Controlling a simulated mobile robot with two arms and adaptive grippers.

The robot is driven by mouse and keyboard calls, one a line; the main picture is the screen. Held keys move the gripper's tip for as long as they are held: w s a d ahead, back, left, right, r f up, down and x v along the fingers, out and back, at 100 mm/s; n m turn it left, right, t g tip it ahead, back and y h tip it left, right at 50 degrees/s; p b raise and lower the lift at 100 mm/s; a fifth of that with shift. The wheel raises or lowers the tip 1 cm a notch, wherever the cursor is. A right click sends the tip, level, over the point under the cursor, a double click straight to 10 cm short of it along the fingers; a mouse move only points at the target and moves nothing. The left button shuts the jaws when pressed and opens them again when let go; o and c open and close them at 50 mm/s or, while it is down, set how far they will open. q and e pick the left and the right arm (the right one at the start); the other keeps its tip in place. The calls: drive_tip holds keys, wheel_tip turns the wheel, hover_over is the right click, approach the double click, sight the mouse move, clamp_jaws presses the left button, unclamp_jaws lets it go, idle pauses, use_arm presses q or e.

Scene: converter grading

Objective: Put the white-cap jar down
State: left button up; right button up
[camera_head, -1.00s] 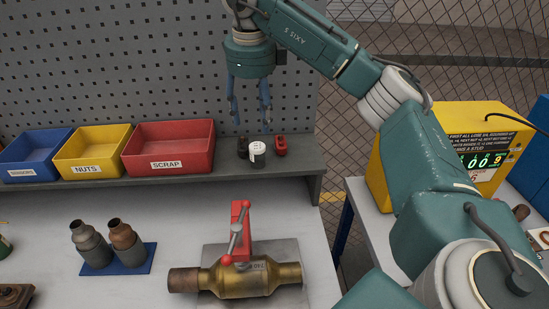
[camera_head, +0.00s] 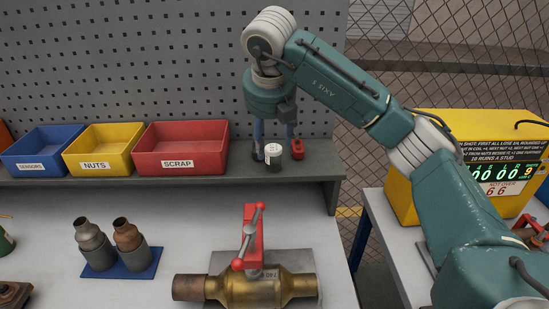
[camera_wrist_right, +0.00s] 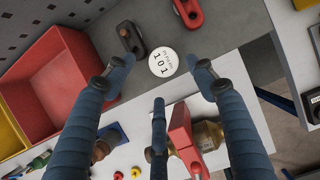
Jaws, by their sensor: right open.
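The white-cap jar (camera_head: 273,155) stands upright on the shelf ledge to the right of the red SCRAP bin. Its round white cap, marked 101, faces up in the right wrist view (camera_wrist_right: 163,62). My right gripper (camera_head: 275,141) is pointed down over the jar with its blue fingers spread. In the right wrist view the fingertips of my right gripper (camera_wrist_right: 162,76) sit on either side of the cap, with visible gaps. A third finger shows below the cap. The jar's body is mostly hidden under its cap there. My left gripper is not in view.
The red SCRAP bin (camera_head: 180,148) is to the left. A perforated panel is behind.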

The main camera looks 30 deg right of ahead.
sight(273, 148)
drive_tip(key=p+x, duration=0.1)
drive_tip(key=x, duration=0.1)
drive_tip(key=d+p+x, duration=0.1)
drive_tip(key=p+x, duration=0.1)
drive_tip(key=x, duration=0.1)
drive_tip(key=shift+f, duration=0.4)
drive_tip(key=c, duration=1.3)
drive_tip(key=shift+r, duration=0.15)
